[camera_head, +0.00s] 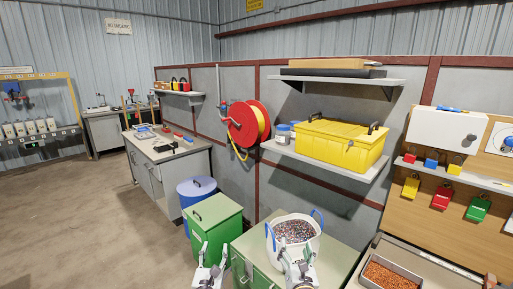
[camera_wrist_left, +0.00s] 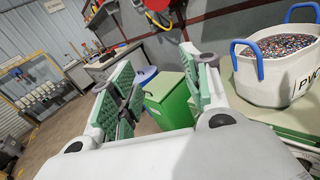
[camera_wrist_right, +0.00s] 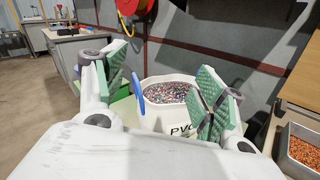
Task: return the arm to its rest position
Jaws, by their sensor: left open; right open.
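My right gripper (camera_head: 298,262) is in front of the white tub (camera_head: 312,243). In the right wrist view its fingers (camera_wrist_right: 165,92) are spread wide and empty, with the tub beyond them. The tub has blue handles, lettering beginning "PVC", and mixed coloured granules (camera_head: 294,231) inside. I cannot tell the exact gap between the right fingers and the tub.
A green lidded bin (camera_head: 213,226) and a blue drum (camera_head: 196,186) stand left of the tub. A metal tray of orange granules (camera_head: 391,276) lies at the right. A shelf above holds a yellow case (camera_head: 341,146). Open floor (camera_head: 90,220) lies at the left.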

